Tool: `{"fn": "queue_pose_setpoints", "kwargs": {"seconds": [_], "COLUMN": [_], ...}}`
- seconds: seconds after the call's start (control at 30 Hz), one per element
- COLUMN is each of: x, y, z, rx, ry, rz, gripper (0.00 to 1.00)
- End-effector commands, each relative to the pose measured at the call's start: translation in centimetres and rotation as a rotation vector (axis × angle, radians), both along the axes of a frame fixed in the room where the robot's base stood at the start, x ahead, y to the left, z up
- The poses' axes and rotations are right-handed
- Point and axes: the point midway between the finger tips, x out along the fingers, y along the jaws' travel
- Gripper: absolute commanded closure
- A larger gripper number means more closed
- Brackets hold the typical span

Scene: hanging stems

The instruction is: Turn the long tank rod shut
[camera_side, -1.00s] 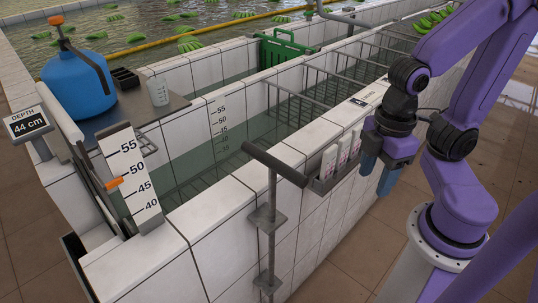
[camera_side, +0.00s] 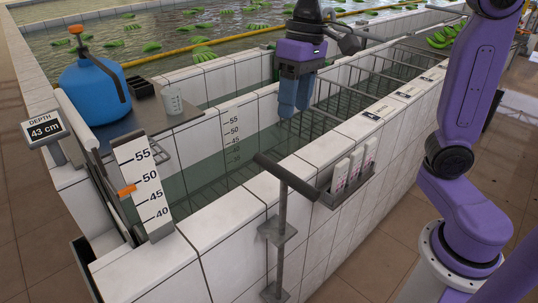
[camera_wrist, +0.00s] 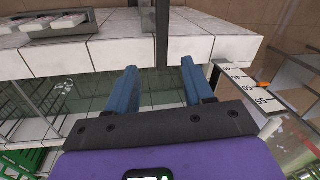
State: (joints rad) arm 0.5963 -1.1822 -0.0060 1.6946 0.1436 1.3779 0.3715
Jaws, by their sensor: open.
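The long tank rod (camera_side: 281,220) stands upright in brackets on the outer face of the tank's white tiled wall. Its dark crossbar handle (camera_side: 286,178) lies across the top, slanting down to the right in the side view. In the wrist view a dark bar of it (camera_wrist: 162,35) reaches over the wall top, in line with the gap between my fingers. My gripper (camera_side: 294,108) is open and empty, pointing down above the tank, behind and higher than the handle. It is apart from the handle. The blue fingers also show in the wrist view (camera_wrist: 160,85).
The depth display (camera_side: 43,129) reads 43 cm. A scale board (camera_side: 148,186) with an orange pointer (camera_side: 127,190) stands at the tank's near end. A blue jug (camera_side: 90,92) and a beaker (camera_side: 172,100) are on the left shelf.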

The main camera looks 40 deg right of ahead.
Motion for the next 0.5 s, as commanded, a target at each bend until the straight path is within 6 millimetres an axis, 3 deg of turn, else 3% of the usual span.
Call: {"fn": "queue_pose_setpoints", "kwargs": {"seconds": [0.1,0.27,0.5], "x": [2.6,4.1,4.2], "y": [-0.3,-0.7,-0.5], "z": [1.8,2.9,1.5], "rx": [0.019,0.034,0.034], "ry": [0.01,0.02,0.024], "rz": [-0.109,-0.182,-0.192], "gripper": [0.48,0.48,0.48]}}
